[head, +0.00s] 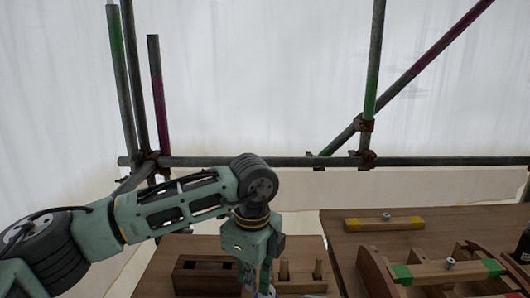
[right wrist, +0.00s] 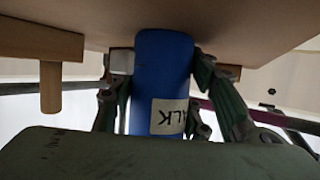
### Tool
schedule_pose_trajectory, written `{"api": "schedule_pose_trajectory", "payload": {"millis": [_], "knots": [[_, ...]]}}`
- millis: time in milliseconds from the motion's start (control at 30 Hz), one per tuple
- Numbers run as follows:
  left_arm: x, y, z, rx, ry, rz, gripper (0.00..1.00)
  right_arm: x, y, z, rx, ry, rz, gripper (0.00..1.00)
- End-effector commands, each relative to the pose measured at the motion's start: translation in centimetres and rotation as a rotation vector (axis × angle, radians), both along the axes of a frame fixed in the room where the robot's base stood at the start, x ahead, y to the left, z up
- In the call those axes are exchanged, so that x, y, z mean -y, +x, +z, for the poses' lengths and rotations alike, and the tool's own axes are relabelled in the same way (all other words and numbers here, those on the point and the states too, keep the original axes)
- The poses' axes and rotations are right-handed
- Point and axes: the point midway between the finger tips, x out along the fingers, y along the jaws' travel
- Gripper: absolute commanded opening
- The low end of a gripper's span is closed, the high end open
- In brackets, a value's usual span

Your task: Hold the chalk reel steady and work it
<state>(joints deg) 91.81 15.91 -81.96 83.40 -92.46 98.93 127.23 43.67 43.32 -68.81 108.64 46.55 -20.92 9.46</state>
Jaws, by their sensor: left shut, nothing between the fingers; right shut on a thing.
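The chalk reel (right wrist: 165,72) is a blue body with a pale label whose letters read upside down, in the right wrist view. My right gripper (right wrist: 162,95) is shut on it, one finger on each side. In the head view my left gripper (head: 260,284) points down at the bottom edge of the picture, over the left bench. It is shut with nothing between its fingers. A small bluish-white patch shows under its tips, cut off by the frame edge; I cannot tell if it is the reel. My right gripper is not in the head view.
A dark wooden box (head: 206,275) and upright pegs (head: 284,270) stand beside my left gripper. The right bench (head: 350,250) carries a wooden bar (head: 384,224) and a curved frame with a green-ended bar (head: 448,272). Scaffold tubes (head: 240,161) cross behind the benches.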

Motion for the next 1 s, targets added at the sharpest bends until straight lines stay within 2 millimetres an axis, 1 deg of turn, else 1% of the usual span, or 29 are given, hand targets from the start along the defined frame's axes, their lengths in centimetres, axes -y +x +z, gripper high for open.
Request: {"api": "schedule_pose_trajectory", "payload": {"millis": [33,233,800,1000], "knots": [[-0.16,-0.26,-0.74,-0.012,0.009,-0.002,0.0,0.02,-0.23,-0.51,-0.011,-0.003,0.0,0.13],[-0.21,-0.36,-0.97,-0.017,0.013,-0.003,0.0,0.01,-0.24,-0.49,-0.011,-0.001,0.001,0.13],[0.38,-0.55,-1.05,-0.02,0.012,-0.008,0.0,-0.09,-0.25,-0.39,-0.011,0.002,0.001,0.13],[0.48,-0.33,-1.05,-0.02,0.011,-0.009,0.0,-0.12,-0.23,-0.36,-0.01,0.003,0.001,0.13]]}}
